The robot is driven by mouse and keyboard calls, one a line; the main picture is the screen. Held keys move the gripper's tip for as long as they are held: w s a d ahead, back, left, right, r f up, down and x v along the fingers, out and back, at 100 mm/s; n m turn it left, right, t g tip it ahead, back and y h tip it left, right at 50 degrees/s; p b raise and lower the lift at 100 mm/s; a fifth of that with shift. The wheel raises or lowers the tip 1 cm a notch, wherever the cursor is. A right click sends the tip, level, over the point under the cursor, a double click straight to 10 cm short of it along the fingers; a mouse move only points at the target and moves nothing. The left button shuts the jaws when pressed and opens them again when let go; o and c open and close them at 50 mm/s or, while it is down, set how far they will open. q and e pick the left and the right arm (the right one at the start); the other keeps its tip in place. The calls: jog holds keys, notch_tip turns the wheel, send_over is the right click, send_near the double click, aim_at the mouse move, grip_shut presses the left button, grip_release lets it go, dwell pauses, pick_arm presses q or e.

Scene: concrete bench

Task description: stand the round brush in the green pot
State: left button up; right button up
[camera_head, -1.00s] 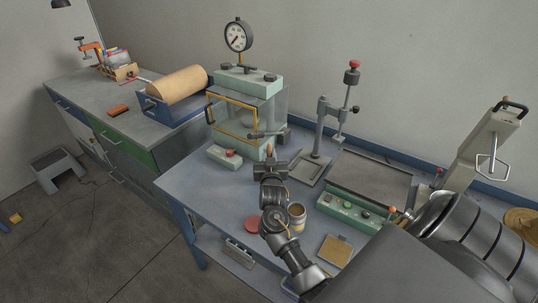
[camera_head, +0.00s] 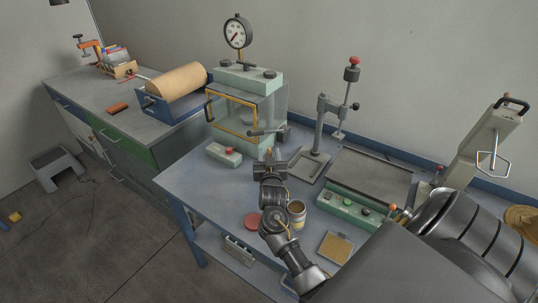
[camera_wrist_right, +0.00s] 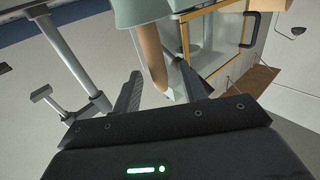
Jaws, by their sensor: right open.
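My right gripper (camera_head: 268,160) is open, low over the bench in front of the glass-fronted chamber. In the right wrist view, which looks upside down, a brown, pale-ended handle (camera_wrist_right: 150,52), apparently the round brush's, lies between the open fingers. It comes out of a pale green vessel (camera_wrist_right: 137,11), apparently the green pot, so the brush seems to stand in it, slightly tilted. Its bristles are hidden. Whether a finger touches the handle I cannot tell. In the head view the gripper mostly hides pot and brush. My left gripper is not in view.
The chamber (camera_head: 238,112) with its yellow frame stands close behind the gripper, and a clamp stand (camera_head: 318,135) to its right. A tin (camera_head: 297,210), a red disc (camera_head: 257,219) and a tan pad (camera_head: 337,247) lie nearer.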

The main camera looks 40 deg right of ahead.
jog(key=b+v, duration=0.1)
jog(key=v, duration=0.9)
jog(key=shift+b, duration=0.35)
dwell(0.5)
